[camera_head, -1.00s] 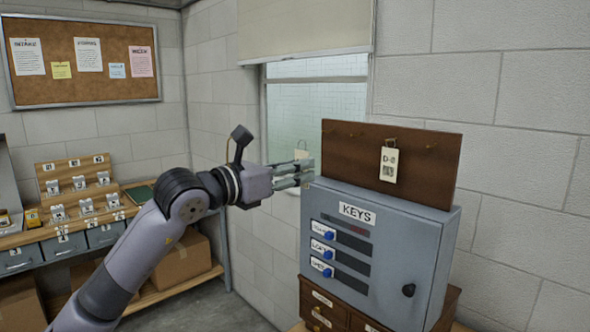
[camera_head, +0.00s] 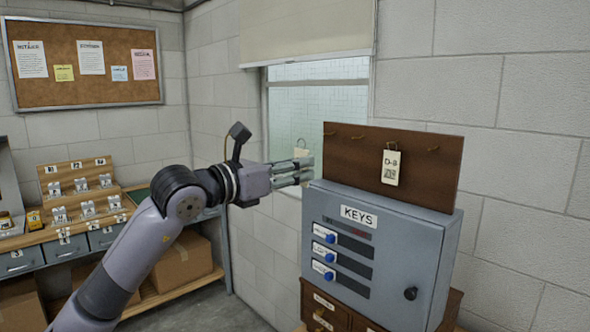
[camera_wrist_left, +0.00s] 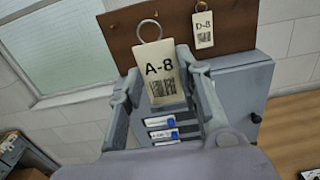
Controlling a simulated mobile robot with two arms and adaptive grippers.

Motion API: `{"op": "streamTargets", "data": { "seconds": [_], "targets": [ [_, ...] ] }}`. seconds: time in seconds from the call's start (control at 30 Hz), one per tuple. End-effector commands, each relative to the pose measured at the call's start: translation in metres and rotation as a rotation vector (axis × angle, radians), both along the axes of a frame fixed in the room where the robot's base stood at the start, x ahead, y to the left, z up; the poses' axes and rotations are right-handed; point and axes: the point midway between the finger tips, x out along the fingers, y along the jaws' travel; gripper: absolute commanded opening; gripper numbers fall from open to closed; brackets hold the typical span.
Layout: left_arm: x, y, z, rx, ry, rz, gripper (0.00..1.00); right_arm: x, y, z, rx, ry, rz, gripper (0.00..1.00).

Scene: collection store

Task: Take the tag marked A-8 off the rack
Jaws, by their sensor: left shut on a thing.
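The tag marked A-8 (camera_wrist_left: 159,72) is cream, with a barcode and a metal ring at its top. In the left wrist view it is between the fingers of my left gripper (camera_wrist_left: 163,97), which is shut on it. In the head view my left gripper (camera_head: 304,171) is left of the rack, with part of the tag (camera_head: 301,155) showing behind the fingers. The rack (camera_head: 345,158) is a brown board with several brass hooks on top of the key cabinet. A second tag, marked D-8 (camera_head: 391,167), hangs on it. My right gripper is not in view.
The grey key cabinet (camera_head: 425,245) stands below the rack on a wooden drawer unit (camera_head: 325,312). A window (camera_head: 315,95) is behind my gripper. At left are a bench with a small hook stand (camera_head: 80,178) and cardboard boxes (camera_head: 183,260).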

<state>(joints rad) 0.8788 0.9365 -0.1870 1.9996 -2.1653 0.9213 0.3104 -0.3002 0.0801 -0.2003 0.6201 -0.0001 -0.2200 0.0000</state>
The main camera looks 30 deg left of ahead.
Motion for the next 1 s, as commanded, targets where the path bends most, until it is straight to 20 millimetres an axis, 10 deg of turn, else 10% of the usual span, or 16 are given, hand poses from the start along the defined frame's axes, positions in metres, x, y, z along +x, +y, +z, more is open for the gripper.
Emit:
{"op": "streamTargets", "data": {
  "seconds": [1.0],
  "targets": [
    [-0.023,0.008,0.002,0.000,0.000,-0.001,0.21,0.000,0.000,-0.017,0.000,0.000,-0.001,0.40]
  ]
}}
